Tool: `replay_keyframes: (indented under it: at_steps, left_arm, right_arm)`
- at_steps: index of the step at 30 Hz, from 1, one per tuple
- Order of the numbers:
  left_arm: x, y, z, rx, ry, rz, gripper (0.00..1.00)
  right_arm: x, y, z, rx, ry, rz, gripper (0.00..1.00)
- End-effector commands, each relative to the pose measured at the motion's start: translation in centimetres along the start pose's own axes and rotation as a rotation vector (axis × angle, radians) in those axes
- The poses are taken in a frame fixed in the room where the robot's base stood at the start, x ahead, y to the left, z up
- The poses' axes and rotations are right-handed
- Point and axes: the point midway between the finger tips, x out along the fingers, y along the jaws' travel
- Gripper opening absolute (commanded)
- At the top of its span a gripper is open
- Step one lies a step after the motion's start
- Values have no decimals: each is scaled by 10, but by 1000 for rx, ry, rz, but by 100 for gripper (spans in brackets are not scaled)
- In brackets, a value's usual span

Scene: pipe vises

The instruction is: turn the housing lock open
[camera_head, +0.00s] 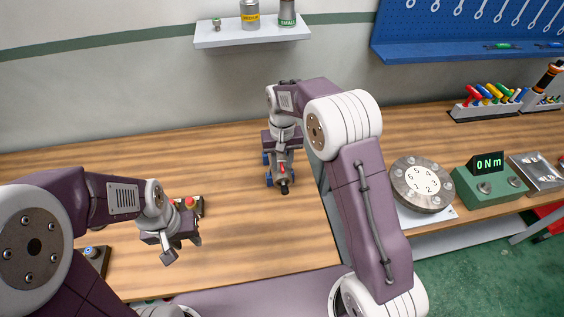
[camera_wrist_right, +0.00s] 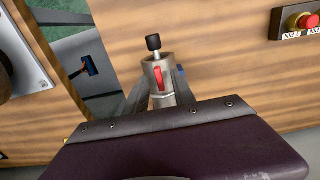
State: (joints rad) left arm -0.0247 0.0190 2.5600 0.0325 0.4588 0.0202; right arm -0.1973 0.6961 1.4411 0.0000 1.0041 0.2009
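The housing is a grey metal cylinder (camera_wrist_right: 162,92) with a red lever (camera_wrist_right: 159,78) on its face and a black knob (camera_wrist_right: 153,43) at its end. In the head view the housing (camera_head: 283,179) is small, beneath my right wrist on the bench. My right gripper (camera_wrist_right: 162,85) has one finger close along each side of the housing and appears shut on it. It also shows in the head view (camera_head: 281,168). The lower part of the housing is hidden behind the gripper body. My left gripper (camera_head: 181,249) is open and empty above the left of the bench.
A red button box (camera_head: 190,203) stands behind my left gripper. To the right are a numbered dial (camera_head: 423,184), a green torque display (camera_head: 489,184) reading 0 Nm and a tool rack (camera_head: 487,101). The wooden bench (camera_head: 235,235) is clear between my grippers.

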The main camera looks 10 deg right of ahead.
Motion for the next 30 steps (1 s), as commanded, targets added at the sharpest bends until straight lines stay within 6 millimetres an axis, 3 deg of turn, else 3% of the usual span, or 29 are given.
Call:
replay_keyframes:
  at_steps: [2,5,17,30]
  left_arm:
    - [0,0,0,0,0,0,36]
    - [0,0,0,0,0,0,36]
    - [-4,0,0,0,0,0,36]
    - [-27,0,-3,0,0,0,36]
  right_arm:
    - [0,0,0,0,0,0,25]
    - [0,0,0,0,0,0,0]
    - [-2,0,0,-38,0,0,0]
    - [-4,0,0,-369,0,0,0]
